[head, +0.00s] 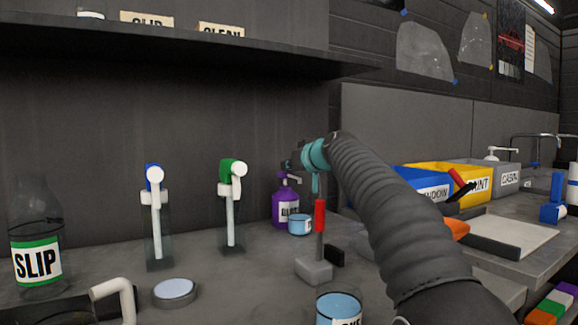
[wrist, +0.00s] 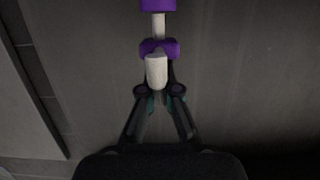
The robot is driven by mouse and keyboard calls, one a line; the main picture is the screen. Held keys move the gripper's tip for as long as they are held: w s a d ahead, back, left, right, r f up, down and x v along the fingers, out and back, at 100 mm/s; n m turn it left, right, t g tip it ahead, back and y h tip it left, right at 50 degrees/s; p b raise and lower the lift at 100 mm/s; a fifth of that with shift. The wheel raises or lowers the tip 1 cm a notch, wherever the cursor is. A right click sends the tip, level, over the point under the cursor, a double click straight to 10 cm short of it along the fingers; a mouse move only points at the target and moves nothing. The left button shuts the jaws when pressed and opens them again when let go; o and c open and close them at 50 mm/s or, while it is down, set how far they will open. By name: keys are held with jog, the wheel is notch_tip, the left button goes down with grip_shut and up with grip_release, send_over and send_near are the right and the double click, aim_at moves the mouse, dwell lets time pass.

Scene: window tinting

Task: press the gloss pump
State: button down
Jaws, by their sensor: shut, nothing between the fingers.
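The gloss pump is a purple bottle (head: 285,208) with a partly hidden label, standing upright at the back of the counter. Its pump head (head: 293,180) has a white spout pointing right. In the wrist view the white spout (wrist: 157,72) and purple pump parts (wrist: 158,48) show at the top centre. My gripper (head: 287,164) is shut and empty, close above the pump head. In the wrist view my fingertips (wrist: 160,90) meet near the spout's end; I cannot tell whether they touch it.
A small blue cup (head: 299,225) stands right of the bottle. A red-handled tool (head: 319,215) stands in front, near my arm. Blue and green spray heads (head: 153,180) (head: 232,170) stand to the left. A shelf (head: 180,40) overhangs above. Bins (head: 440,172) lie right.

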jog(key=shift+f+b, duration=1.1)
notch_tip(320, 180, up, 4)
jog(key=p, duration=0.3)
jog(key=shift+r+p, duration=0.15)
jog(key=shift+p, duration=0.25)
jog(key=shift+s+d+r, duration=0.1)
jog(key=shift+s+r, duration=0.05)
jog(key=shift+r, duration=0.15)
jog(key=b+v, duration=0.2)
jog(key=v, duration=0.7)
jog(key=shift+s+d+b, duration=0.25)
jog(key=shift+s+b, duration=0.05)
jog(key=shift+b, duration=0.1)
